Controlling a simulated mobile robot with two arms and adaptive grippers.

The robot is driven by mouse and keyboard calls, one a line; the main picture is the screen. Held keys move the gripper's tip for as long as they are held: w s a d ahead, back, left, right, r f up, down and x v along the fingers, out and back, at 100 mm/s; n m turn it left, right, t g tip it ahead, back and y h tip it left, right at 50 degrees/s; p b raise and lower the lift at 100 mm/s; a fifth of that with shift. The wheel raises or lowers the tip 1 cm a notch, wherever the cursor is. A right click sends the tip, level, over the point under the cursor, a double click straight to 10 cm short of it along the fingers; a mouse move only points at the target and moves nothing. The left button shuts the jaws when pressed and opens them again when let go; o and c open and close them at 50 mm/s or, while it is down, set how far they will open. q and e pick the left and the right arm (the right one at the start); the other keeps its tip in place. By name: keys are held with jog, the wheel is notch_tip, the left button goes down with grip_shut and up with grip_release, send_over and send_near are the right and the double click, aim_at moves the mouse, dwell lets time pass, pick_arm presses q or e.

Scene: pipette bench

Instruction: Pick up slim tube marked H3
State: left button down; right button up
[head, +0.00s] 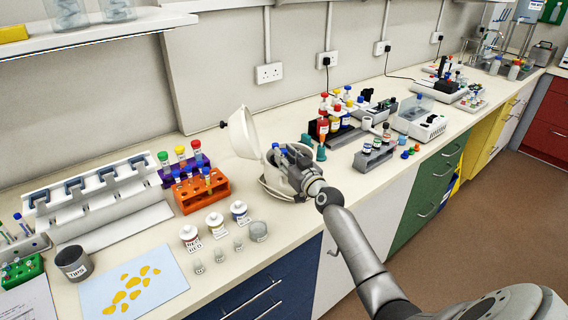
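My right gripper (287,160) is low over the bowl of a round white centrifuge (274,186), whose lid (243,132) stands open. Blue bits show at its fingertips, but I cannot tell whether they are tube caps or whether it holds anything. The fingers are too small and crowded to judge their opening. Slim tubes with blue caps (207,172) stand in an orange rack (205,197). I cannot read any H3 mark, so I cannot tell which tube bears it. My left gripper is out of view.
Behind the orange rack is a purple rack (204,162) with capped tubes. Labelled jars (190,238) and small vials stand in front. A pipette stand (90,192) is at left. More racks and a grey tube block (374,156) crowd the bench to the right.

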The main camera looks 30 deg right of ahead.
jog(key=c, duration=0.4)
